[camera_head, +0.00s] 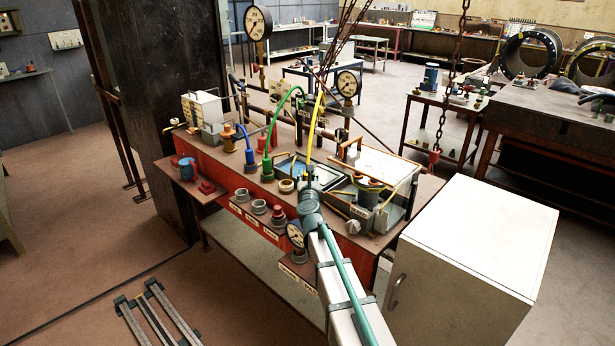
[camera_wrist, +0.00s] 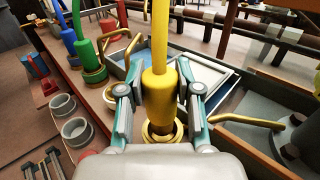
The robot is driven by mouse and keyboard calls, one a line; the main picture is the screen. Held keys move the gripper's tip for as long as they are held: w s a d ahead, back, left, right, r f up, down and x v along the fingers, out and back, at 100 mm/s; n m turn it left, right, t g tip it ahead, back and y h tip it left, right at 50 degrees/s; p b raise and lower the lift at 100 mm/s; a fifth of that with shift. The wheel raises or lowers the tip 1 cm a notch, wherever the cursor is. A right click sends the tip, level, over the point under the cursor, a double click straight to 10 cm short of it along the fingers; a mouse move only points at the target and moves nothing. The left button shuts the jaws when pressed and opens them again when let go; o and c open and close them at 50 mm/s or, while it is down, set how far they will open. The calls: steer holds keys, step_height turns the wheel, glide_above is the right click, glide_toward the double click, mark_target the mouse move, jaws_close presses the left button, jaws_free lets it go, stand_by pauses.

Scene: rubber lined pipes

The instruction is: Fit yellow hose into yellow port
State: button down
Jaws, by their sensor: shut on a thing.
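The yellow hose (camera_head: 317,120) rises in an arc above the workbench in the head view. In the wrist view its thick yellow end (camera_wrist: 158,92) stands upright between the fingers of my gripper (camera_wrist: 158,98), which is shut on it. A round brass-coloured port (camera_wrist: 150,131) lies directly below the hose end, partly hidden by the hose and my gripper. I cannot tell whether the hose end is above the ring or inside it. In the head view my gripper (camera_head: 310,180) is over the bench's middle, and the port there is hidden.
The green hose (camera_head: 277,118) and blue hose (camera_head: 273,126) stand to the left, their lower ends at the bench. A shallow tray (camera_head: 290,160) is behind my gripper. Empty grey collars (camera_wrist: 76,130) line the front left.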

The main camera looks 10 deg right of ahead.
steer(key=shift+f+b, duration=1.2)
steer(key=c, duration=0.7)
jaws_free()
steer(key=s, duration=0.4)
steer(key=s+a, duration=0.1)
steer(key=s, duration=0.7)
steer(key=shift+a, duration=0.35)
